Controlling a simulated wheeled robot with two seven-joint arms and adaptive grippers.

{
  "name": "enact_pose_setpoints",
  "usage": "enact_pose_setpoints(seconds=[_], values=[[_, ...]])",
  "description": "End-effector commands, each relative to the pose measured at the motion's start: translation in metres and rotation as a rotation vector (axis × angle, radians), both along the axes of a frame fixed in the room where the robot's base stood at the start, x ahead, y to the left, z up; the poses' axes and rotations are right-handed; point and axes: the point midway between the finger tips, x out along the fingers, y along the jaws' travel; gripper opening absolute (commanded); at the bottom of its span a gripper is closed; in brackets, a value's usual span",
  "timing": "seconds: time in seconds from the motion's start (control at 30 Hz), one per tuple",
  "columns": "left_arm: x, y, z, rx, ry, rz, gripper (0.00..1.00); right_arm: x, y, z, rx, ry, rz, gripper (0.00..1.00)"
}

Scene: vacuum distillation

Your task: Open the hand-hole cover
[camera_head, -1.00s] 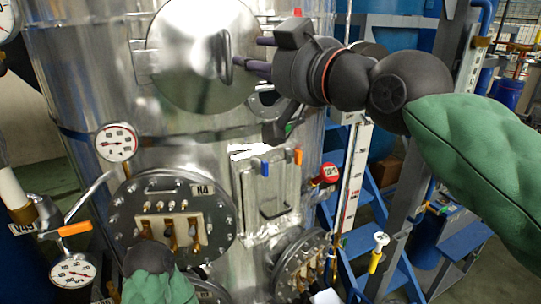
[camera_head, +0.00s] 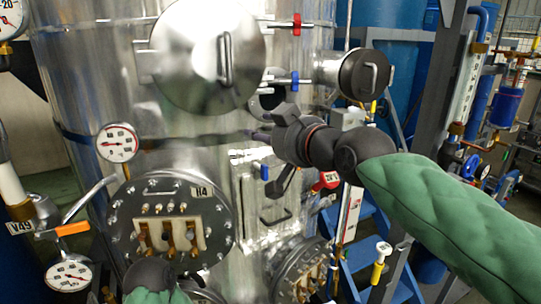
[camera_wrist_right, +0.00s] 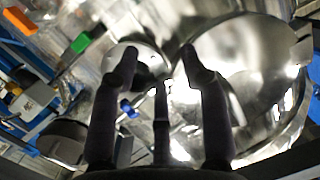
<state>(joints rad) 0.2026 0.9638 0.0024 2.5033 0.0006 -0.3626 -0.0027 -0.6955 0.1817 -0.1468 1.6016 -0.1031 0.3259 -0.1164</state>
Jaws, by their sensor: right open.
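The large round steel cover (camera_head: 190,60) with an upright bar handle is at the top of the vessel in the head view. A rectangular steel cover (camera_head: 265,212) with a handle and a blue-tipped latch (camera_head: 265,172) sits lower. I cannot tell which is the hand-hole cover. Both look closed. My right gripper (camera_head: 262,138) is open and empty, below the round cover and by the rectangular cover's top edge. It hides part of that cover's upper right. Its fingers (camera_wrist_right: 160,62) in the right wrist view point towards shiny steel.
A round flange marked H4 (camera_head: 170,262) is at lower left, with a gauge (camera_head: 117,143) above it. A red-tipped clamp (camera_head: 297,25) and a blue-tipped one (camera_head: 294,80) flank the round cover. A dark round port (camera_head: 365,75) stands out at right.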

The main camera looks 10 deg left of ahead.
Motion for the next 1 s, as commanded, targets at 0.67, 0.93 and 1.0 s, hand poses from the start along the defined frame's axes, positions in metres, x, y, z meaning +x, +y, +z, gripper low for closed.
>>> enact_pose_setpoints(seconds=[0.67,0.93,1.0], values=[[0.000,0.000,-0.008,0.000,0.000,0.000,0.00,0.022,0.002,-0.051,-0.023,0.053,-0.021,0.45],[0.000,0.000,-0.012,0.000,0.000,0.000,0.00,0.027,0.002,-0.067,-0.031,0.070,-0.026,0.45],[0.000,0.000,-0.016,0.000,0.000,0.000,0.00,0.036,0.002,-0.091,-0.042,0.095,-0.035,0.45]])
